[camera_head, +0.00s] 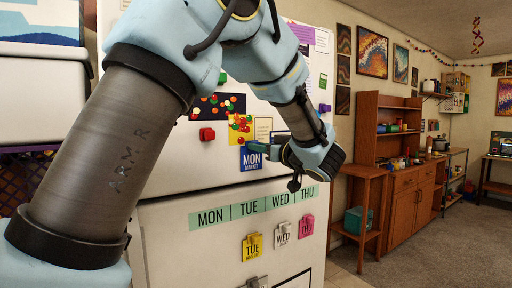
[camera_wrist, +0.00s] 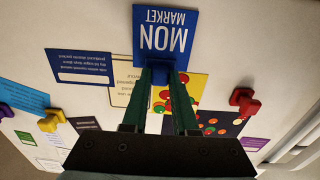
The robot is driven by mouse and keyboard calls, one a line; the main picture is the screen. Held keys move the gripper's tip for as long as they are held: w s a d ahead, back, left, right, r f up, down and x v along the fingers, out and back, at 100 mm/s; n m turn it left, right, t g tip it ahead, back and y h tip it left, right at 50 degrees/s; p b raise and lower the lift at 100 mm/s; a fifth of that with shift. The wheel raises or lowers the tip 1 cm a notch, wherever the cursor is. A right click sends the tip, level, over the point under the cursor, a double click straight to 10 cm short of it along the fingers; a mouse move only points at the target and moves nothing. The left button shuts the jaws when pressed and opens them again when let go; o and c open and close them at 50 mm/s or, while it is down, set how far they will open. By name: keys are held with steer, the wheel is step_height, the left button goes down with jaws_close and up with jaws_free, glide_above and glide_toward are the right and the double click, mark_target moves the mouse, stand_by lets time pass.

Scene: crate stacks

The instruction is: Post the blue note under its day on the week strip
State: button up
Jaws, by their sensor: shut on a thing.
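The blue note (camera_head: 251,160), marked MON MARKET, is in front of the upper fridge door, above the week strip. It shows upside down in the wrist view (camera_wrist: 165,20). My gripper (camera_head: 262,149) is shut on the note's blue clip (camera_wrist: 159,94), between its dark green fingers. I cannot tell whether the note touches the door. The week strip (camera_head: 232,210) is pale green on the lower door and reads MON, TUE, WED, THU. A yellow TUE note (camera_head: 252,252), a white WED note (camera_head: 282,239) and a pink THU note (camera_head: 306,231) hang under their days. The space under MON is bare.
Papers and magnets cover the upper door, among them a red magnet (camera_head: 207,134) and a colourful dotted picture (camera_head: 240,128) close to my gripper. A seam divides the two doors. A wooden hutch (camera_head: 405,190) stands farther right.

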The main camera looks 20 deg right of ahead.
jaws_close()
steer(key=s, duration=0.2)
steer(key=s+d, duration=0.1)
steer(key=s, duration=0.2)
stand_by(0.3)
stand_by(1.0)
